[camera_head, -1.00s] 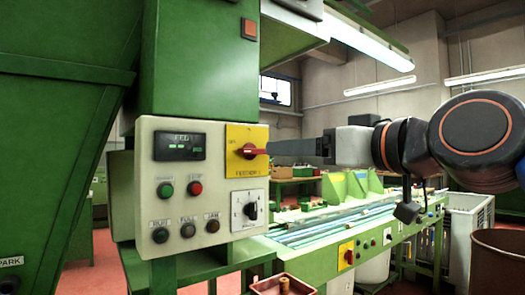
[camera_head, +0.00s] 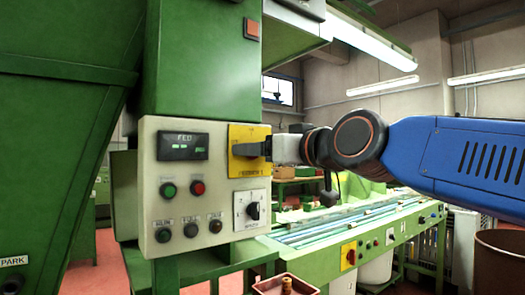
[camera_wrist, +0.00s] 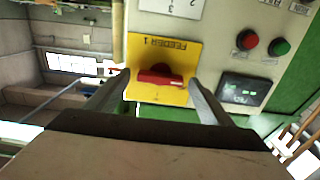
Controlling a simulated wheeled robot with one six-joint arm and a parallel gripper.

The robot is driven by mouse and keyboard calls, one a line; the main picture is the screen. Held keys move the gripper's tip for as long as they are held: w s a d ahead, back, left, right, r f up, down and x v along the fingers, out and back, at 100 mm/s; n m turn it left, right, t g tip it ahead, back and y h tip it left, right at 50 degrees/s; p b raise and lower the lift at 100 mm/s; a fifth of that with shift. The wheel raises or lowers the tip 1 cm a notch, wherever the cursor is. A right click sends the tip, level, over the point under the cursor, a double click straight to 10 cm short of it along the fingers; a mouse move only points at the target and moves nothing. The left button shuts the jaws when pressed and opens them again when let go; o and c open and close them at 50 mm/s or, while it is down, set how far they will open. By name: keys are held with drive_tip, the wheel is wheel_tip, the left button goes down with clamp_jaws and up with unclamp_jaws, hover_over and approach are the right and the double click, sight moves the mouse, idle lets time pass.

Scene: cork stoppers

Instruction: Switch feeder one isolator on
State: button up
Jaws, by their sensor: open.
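The feeder one isolator is a red rotary handle (camera_wrist: 160,78) on a yellow plate (camera_wrist: 180,48) marked FEEDER 1. The wrist view shows the panel upside down, with the handle lying level across the plate. My gripper (camera_wrist: 158,80) is open, with one finger on each side of the handle; I cannot tell whether either touches it. In the head view my gripper (camera_head: 250,149) reaches in from the right in front of the yellow plate (camera_head: 240,169) and hides the handle. The position marks on the plate are not readable.
The pale control box (camera_head: 149,220) also carries a lit display (camera_head: 182,146), a green button (camera_head: 168,189), a red button (camera_head: 198,187) and a black selector (camera_head: 252,211) below the isolator. A similar red switch (camera_head: 349,256) sits on the lower machine to the right.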

drive_tip(key=c, duration=1)
drive_tip(key=shift+c, duration=0.2)
drive_tip(key=shift+m, duration=0.3)
drive_tip(key=shift+w+d+f+m, duration=0.1)
drive_tip(key=shift+m, duration=4.2)
drive_tip(key=shift+w+f+m, duration=0.1)
drive_tip(key=shift+m, duration=4.2)
